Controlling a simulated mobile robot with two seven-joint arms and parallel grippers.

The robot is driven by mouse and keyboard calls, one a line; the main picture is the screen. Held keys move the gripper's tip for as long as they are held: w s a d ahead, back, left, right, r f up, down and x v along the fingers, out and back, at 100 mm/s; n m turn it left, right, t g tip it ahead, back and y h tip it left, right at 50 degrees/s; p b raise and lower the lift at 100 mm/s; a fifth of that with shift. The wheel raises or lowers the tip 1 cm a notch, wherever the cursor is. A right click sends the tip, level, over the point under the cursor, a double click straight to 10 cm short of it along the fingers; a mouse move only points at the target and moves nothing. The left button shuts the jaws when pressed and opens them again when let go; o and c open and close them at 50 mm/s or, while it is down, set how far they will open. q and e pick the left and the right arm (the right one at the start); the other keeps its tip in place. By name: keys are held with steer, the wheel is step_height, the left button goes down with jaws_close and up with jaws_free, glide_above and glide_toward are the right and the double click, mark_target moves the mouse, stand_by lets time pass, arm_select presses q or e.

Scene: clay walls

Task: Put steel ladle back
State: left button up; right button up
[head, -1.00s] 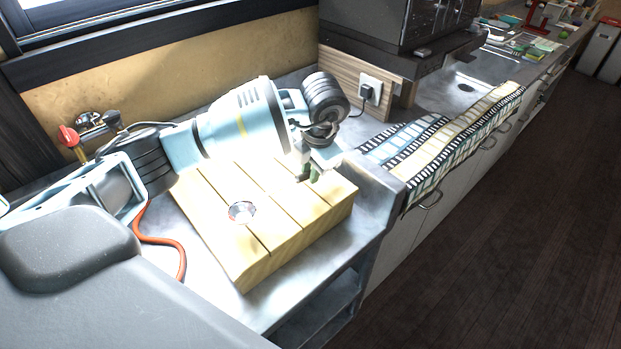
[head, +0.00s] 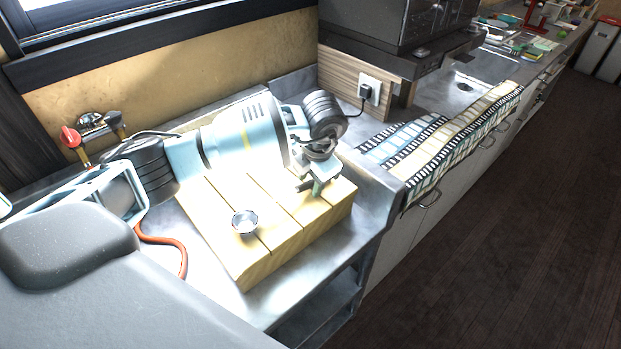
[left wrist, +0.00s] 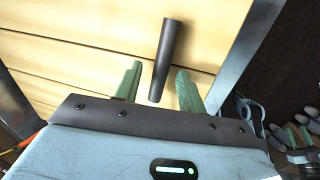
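A small shiny metal cup shape (head: 245,222), which looks like the ladle's bowl, is on the slatted wooden block (head: 262,266). Its link to any handle is hidden in the head view. In the left wrist view a dark rod (left wrist: 167,55), probably the ladle's handle, lies over the wood and reaches between the fingers. My left gripper (head: 318,186) is low over the block's right end. Its green fingers (left wrist: 159,88) stand apart, with visible gaps on both sides of the rod.
The block sits on a grey metal counter (head: 215,292) with a raised right edge. A wall socket (head: 372,88), a dark appliance (head: 408,25) and a striped cloth (head: 440,150) are at right.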

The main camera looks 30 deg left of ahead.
arm_select(q)
steer(key=shift+f+b, duration=0.3)
step_height(320, 180, up, 8)
steer(key=d, duration=0.2)
steer(key=shift+s, duration=0.1)
